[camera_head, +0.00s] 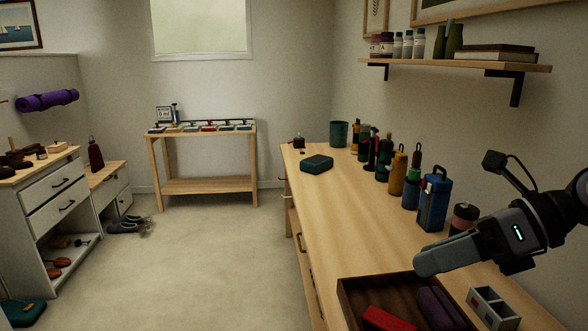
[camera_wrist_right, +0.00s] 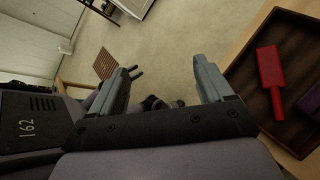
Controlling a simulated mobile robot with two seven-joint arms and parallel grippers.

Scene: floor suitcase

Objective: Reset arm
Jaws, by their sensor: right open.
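My right gripper (camera_head: 428,262) is in the head view at the lower right, above the long wooden counter (camera_head: 345,215) and close to the dark wooden tray. In the right wrist view its two grey fingers (camera_wrist_right: 165,85) stand wide apart with nothing between them. My right arm comes in from the right edge of the head view. My left gripper is not in the head view.
A dark tray (camera_head: 352,300) on the counter holds a red item (camera_head: 388,319) and a purple item (camera_head: 440,308). A grey divided holder (camera_head: 494,305) stands beside it. Several bottles, including a blue one (camera_head: 433,203), line the wall.

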